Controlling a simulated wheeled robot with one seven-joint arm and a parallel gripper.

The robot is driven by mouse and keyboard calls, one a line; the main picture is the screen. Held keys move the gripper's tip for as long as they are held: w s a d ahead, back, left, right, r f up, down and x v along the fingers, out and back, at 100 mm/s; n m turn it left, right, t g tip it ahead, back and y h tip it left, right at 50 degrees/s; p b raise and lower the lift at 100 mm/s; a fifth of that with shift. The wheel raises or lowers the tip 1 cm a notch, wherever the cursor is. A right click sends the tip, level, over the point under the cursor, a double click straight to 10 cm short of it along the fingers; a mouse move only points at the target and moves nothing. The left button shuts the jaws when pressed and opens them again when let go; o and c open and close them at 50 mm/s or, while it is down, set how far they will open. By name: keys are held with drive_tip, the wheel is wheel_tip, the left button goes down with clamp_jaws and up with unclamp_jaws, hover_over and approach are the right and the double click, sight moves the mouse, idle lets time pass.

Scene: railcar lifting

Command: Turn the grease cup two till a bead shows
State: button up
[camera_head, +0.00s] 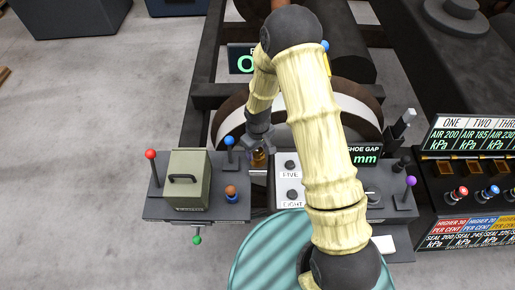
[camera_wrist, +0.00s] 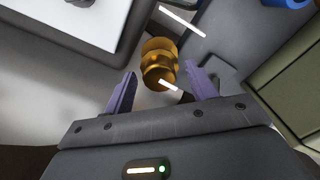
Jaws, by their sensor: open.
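A brass, stepped round fitting, which looks like the grease cup (camera_wrist: 158,60), stands between the tips of my gripper (camera_wrist: 160,78) in the wrist view. My gripper's two purple fingers are apart, one on each side of the cup's near end. I cannot tell whether either finger touches it. No number on the cup can be read, and no bead can be made out. In the head view, my gripper (camera_head: 257,143) points down over the cup (camera_head: 258,158), which shows only as a small brass patch beside the white panel.
A lidded olive box (camera_head: 188,187) with a black handle stands left of the cup, among a red-ball lever (camera_head: 151,155), a blue-ball lever (camera_head: 229,141) and an orange knob (camera_head: 231,190).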

drive_tip(key=shift+w, duration=0.1)
drive_tip(key=c, duration=1)
drive_tip(key=shift+a, duration=0.1)
drive_tip(key=shift+m, duration=0.4)
drive_tip(key=m, duration=0.4)
drive_tip(key=shift+w+m+b, duration=0.1)
drive_tip(key=shift+m+b, duration=0.3)
drive_tip(key=shift+m, duration=0.3)
drive_tip(key=shift+d, duration=0.2)
